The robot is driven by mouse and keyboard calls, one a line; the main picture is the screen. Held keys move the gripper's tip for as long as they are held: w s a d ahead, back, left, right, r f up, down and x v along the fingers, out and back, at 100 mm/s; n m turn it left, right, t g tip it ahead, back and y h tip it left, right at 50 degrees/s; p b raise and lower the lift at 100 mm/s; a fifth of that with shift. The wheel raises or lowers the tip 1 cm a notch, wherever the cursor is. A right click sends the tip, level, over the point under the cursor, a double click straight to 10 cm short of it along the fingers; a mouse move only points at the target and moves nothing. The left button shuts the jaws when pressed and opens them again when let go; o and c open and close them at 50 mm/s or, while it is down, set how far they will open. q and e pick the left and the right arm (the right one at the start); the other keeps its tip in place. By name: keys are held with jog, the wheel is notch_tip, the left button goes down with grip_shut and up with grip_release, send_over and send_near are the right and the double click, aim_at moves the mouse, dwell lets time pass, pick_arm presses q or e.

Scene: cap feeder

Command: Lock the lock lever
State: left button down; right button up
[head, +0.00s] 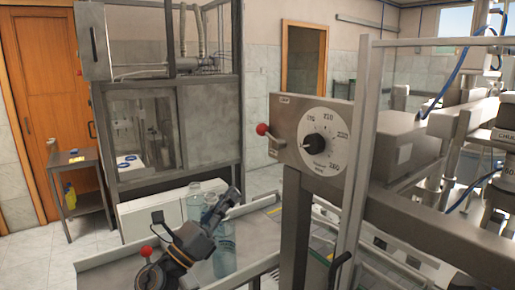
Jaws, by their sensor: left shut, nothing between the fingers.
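A lever with a red ball knob (262,129) sticks out from the left side of the grey dial panel (289,152). Its short metal arm slants down to the right onto the panel. The panel's round white dial (325,142) has a black centre knob. My left gripper (234,193) is below and left of the panel, pointing up and to the right. Its fingers look shut and empty, and it is apart from the lever. A second red ball (146,251) shows low at the left beside my left arm. My right gripper is not in view.
Clear bottles (224,252) stand behind and beside my left gripper, close to it. A grey post (295,225) carries the panel, and a metal frame upright (359,150) stands just right of the dial. A small side table (81,205) is at the far left.

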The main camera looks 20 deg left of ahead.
aim_at(270, 136)
pick_arm(q)
jog(key=s+a+r+p+x, duration=0.1)
jog(key=r+p+x, duration=0.1)
jog(key=p+x, duration=0.5)
jog(key=x, duration=0.5)
jog(key=shift+w+r, duration=0.25)
jog(key=shift+r, duration=0.1)
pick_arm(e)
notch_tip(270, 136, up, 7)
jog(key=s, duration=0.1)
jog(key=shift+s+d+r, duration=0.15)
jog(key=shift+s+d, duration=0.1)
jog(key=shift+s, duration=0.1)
